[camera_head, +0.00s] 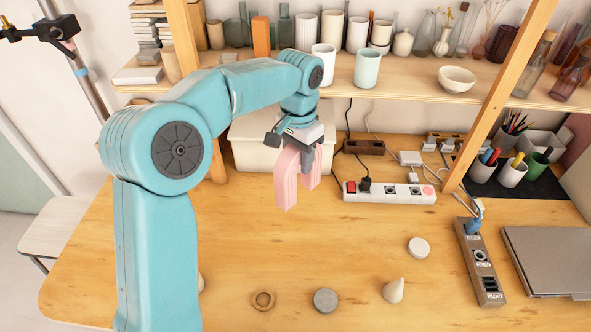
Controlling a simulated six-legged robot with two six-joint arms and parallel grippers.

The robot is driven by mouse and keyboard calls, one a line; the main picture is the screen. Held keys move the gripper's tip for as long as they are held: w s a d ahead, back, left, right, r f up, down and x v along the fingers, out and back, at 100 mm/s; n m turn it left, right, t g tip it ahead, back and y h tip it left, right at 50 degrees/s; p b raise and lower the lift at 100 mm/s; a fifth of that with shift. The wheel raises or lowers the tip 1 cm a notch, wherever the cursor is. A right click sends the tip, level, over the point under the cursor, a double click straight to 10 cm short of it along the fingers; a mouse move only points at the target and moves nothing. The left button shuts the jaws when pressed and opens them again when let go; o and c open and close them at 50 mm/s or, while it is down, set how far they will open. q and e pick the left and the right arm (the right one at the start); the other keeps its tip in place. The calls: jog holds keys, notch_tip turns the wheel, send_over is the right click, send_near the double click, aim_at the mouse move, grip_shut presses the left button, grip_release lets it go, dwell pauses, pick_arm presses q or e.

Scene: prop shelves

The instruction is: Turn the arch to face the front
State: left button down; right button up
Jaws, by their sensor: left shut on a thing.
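The arch is a pink, ribbed, upside-down U shape (286,180). My left gripper (297,146) is shut on its top. The arch hangs upright with its legs pointing down, and it appears to be above the wooden table (230,245), in front of a white bin. One leg is nearer and the other is partly behind it to the right, so the arch is seen at an angle. My right gripper is not in view.
A ring (263,300), grey disc (325,300), cone (393,291) and white disc (419,248) stand near the front. A power strip (390,193), socket bar (480,262) and laptop (548,262) are to the right. The white bin (250,150) is behind. The table's middle is clear.

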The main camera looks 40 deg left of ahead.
pick_arm(q)
notch_tip(320, 180, down, 19)
jog(key=m+b, duration=1)
jog(key=shift+s+a, duration=0.15)
jog(key=shift+s, duration=0.25)
jog(key=shift+f, duration=0.1)
jog(key=c, duration=0.5)
grip_release()
jog(key=shift+c, duration=0.2)
jog(key=shift+s, duration=0.1)
notch_tip(320, 180, up, 16)
jog(key=p, duration=0.1)
jog(key=shift+r+p, duration=0.2)
jog(key=shift+p, duration=0.1)
